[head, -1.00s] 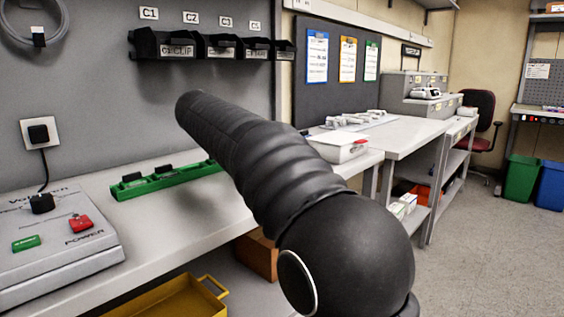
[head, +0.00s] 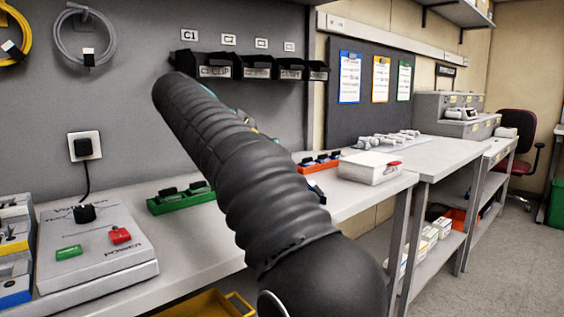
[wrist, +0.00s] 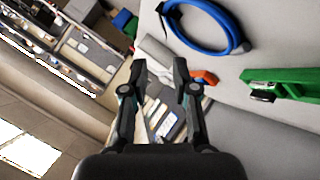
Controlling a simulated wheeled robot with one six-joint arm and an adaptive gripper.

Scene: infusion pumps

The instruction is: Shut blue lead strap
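A blue lead (wrist: 240,42) lies coiled at the top of the wrist view, on or against a pale grey surface. In the picture, the blue coil is above and to the right of the fingertips. In the head view my own black arm crosses the middle and mostly hides the gripper.
A green holder (head: 180,200) and an orange holder (head: 319,164) stand on the bench, with a white box (head: 369,168) to the right. The tester (head: 95,246) is at the left. Black bins (head: 222,68) and a grey coiled lead (head: 62,40) are on the wall.

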